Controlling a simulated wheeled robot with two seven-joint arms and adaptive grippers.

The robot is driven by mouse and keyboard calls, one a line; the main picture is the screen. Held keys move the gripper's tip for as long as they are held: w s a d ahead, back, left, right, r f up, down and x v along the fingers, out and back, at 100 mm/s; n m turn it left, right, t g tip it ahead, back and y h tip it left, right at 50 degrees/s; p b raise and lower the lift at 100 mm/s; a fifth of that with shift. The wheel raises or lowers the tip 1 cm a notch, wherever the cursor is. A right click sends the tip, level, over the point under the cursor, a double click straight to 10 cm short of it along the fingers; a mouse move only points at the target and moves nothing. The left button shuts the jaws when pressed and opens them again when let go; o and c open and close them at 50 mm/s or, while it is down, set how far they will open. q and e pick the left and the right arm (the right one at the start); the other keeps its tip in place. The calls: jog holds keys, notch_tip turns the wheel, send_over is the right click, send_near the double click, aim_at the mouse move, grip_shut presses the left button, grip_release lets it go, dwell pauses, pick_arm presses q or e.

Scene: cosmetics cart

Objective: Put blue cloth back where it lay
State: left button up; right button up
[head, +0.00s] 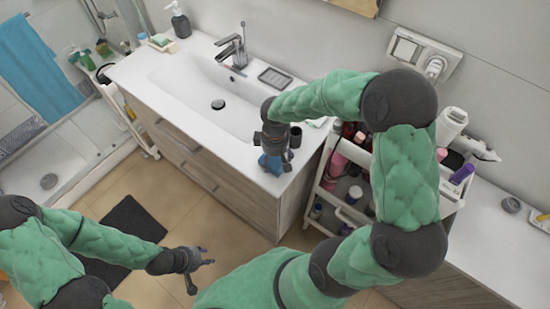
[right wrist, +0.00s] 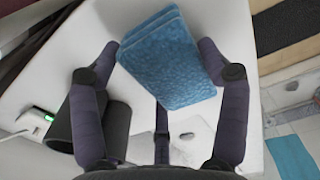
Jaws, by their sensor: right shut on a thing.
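The blue cloth (head: 270,164) is a folded, thick pad. In the head view it hangs under my right gripper (head: 276,152) at the front right corner of the white washbasin counter (head: 250,159). In the right wrist view the cloth (right wrist: 168,60) sits between the fingertips of my right gripper (right wrist: 165,60), which is shut on it. The white counter lies beneath it. I cannot tell whether the cloth touches the counter. My left gripper (head: 198,272) is open and empty, low over the floor, away from the counter.
A dark cylindrical cup (head: 295,137) stands close beside my right gripper, and a small white item with green (head: 317,122) lies behind it. The white cart (head: 343,210) with bottles is to the right. The sink basin (head: 205,92) is to the left.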

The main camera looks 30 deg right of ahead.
jog(key=o, duration=0.6)
jog(key=shift+f, duration=0.15)
jog(key=o, duration=0.4)
jog(key=shift+r, duration=0.45)
notch_tip(320, 180, up, 12)
jog(key=p, duration=0.2)
jog(key=shift+f+p, duration=0.25)
jog(key=shift+p, duration=0.05)
